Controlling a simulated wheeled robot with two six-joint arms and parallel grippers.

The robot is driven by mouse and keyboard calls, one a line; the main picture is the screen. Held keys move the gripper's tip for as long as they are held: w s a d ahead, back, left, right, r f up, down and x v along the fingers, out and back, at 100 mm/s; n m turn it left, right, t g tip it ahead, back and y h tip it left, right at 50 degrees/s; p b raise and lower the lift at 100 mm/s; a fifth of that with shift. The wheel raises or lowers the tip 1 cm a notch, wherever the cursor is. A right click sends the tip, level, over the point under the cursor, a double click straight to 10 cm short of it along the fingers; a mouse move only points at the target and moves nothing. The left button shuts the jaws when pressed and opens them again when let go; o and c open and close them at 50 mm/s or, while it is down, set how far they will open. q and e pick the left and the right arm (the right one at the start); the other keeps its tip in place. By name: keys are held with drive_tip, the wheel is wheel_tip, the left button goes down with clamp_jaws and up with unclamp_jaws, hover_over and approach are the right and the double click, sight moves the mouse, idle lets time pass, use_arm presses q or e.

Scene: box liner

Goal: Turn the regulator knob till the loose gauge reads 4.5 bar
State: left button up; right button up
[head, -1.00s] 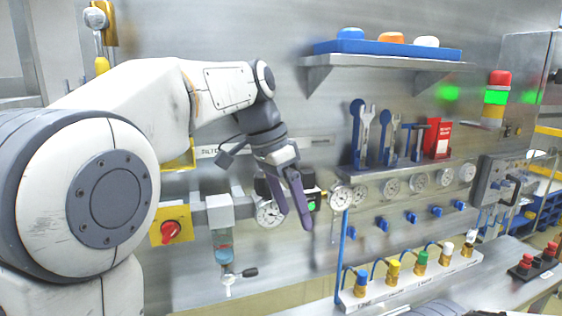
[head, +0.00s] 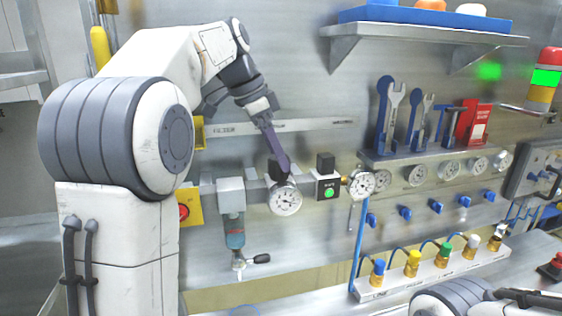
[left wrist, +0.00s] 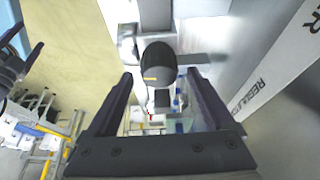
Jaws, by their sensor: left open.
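My left gripper (head: 284,166) is open at the regulator on the back wall, fingers pointing down. In the left wrist view its two fingers (left wrist: 167,82) stand apart, and the dark ribbed regulator knob (left wrist: 158,65) with a yellow mark lies in line with the gap between them. I cannot tell whether the fingers touch it. In the head view the fingers mostly hide the knob. A round white gauge (head: 285,198) hangs just below; its reading is too small to tell. My right gripper (left wrist: 27,36) shows at the left wrist view's edge, fingers apart.
A box with a green light (head: 328,188) and another gauge (head: 361,184) sit right of the regulator. A filter bowl (head: 233,230) hangs left of it. A wrench rack (head: 420,150) and a block of coloured fittings (head: 430,268) are further right.

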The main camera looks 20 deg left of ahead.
use_arm(q)
drive_tip(key=shift+x, duration=1.05)
drive_tip(key=shift+c, duration=0.3)
clamp_jaws()
drive_tip(key=c, duration=1.3)
unclamp_jaws()
drive_tip(key=shift+n, duration=0.4)
